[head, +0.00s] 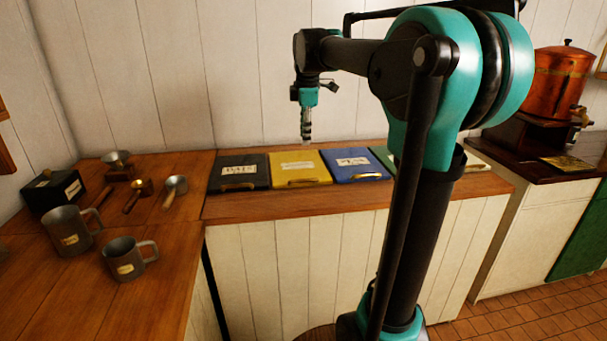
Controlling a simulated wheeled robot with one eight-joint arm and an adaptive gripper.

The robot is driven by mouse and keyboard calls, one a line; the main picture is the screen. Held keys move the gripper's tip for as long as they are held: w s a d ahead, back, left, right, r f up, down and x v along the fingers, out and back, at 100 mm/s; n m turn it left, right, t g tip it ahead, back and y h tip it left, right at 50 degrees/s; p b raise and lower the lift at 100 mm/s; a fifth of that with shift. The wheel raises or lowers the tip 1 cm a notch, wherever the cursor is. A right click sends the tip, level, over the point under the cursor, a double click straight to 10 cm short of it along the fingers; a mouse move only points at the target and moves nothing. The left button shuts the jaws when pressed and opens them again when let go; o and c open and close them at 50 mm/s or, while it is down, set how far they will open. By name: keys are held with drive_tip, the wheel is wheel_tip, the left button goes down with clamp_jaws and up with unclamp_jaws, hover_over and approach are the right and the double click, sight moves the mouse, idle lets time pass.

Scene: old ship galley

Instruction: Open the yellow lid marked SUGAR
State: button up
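The yellow lid (313,174) lies shut in the counter top, between a black lid and a blue lid. It has a pale label, too small to read with certainty, and a brass-coloured handle (300,183) along its front edge. My gripper (306,138) points down and appears above the back part of the yellow lid, apart from it. The gripper shows as one narrow shape, so the gap between its fingers cannot be made out. I see nothing held in it.
The black lid (240,182) and blue lid (352,171) flank it; my arm partly hides a green lid (382,153). Mugs (72,231), (128,258), scoops (175,187) and a black box (52,190) stand left. A copper urn (560,75) stands right. A wall rises behind.

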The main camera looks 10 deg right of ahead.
approach(303, 181)
drive_tip(key=f, duration=0.2)
drive_tip(key=w+f, duration=0.1)
drive_tip(key=f, duration=0.2)
drive_tip(key=w+f, duration=0.1)
drive_tip(key=f, duration=0.1)
drive_tip(key=shift+f, duration=0.2)
clamp_jaws()
idle(0.4)
